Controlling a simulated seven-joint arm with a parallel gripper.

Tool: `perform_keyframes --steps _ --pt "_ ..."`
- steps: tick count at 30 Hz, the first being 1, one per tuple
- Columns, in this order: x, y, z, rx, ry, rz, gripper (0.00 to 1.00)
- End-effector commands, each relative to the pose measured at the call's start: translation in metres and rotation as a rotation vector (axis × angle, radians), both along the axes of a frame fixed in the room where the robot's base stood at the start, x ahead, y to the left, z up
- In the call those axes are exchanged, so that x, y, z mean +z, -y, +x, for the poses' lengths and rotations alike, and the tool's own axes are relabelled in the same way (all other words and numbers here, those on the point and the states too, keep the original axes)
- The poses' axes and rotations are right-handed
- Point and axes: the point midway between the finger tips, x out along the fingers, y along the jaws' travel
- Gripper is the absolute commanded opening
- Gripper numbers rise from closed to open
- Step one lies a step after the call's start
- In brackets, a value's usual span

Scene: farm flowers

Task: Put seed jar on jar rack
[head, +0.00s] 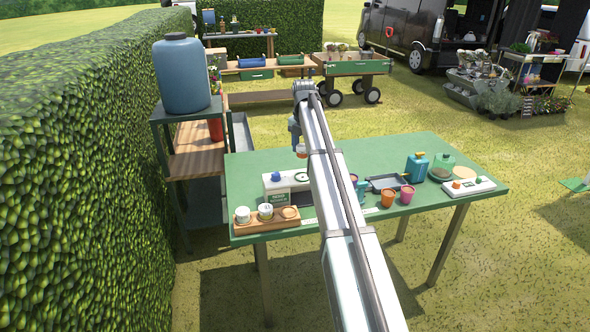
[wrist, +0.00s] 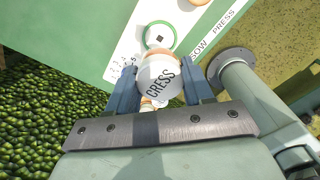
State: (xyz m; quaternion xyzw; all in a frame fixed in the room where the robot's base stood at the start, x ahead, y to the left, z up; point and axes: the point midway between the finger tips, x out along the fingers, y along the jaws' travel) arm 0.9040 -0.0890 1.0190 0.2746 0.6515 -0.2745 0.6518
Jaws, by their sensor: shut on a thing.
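My gripper (wrist: 160,90) is shut on the seed jar (wrist: 158,78), a small white jar with orange bands and the word CRESS on its top. The head view shows the jar (head: 301,153) held up in the air above the back of the green table, partly hidden by my arm. The wooden jar rack (head: 267,224) lies at the table's front left. Two white jars (head: 242,214) (head: 265,211) stand in its left and middle places. Its right place shows a bare tan round with no white jar. My gripper is above and behind the rack, apart from it.
A white sowing press (head: 273,188) with a blue knob stands behind the rack, below my gripper; its green ring (wrist: 160,36) shows in the wrist view. Orange (head: 388,198) and pink (head: 407,194) pots and a teal watering can (head: 416,167) stand farther right.

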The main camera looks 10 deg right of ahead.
Motion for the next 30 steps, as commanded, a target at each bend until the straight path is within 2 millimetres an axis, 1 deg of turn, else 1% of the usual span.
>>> perform_keyframes --steps 2,5,8,12,15,17,19,23,30 --pt "0.001 -0.005 -0.007 0.001 -0.001 0.001 0.21" --pt "-0.006 -0.015 -0.02 0.004 -0.001 0.0 0.21" --pt "-0.018 -0.03 -0.04 0.007 -0.001 0.0 0.21" --pt "-0.037 -0.053 -0.072 0.01 -0.002 -0.001 0.21" --pt "-0.049 -0.067 -0.092 0.011 -0.002 -0.001 0.21" --pt "-0.055 -0.073 -0.1 0.012 -0.001 -0.001 0.21" --pt "-0.061 -0.077 -0.105 0.012 -0.001 -0.001 0.21" --pt "-0.076 -0.078 -0.105 0.012 -0.002 -0.001 0.21" --pt "-0.113 -0.078 -0.105 0.012 -0.002 -0.001 0.21"
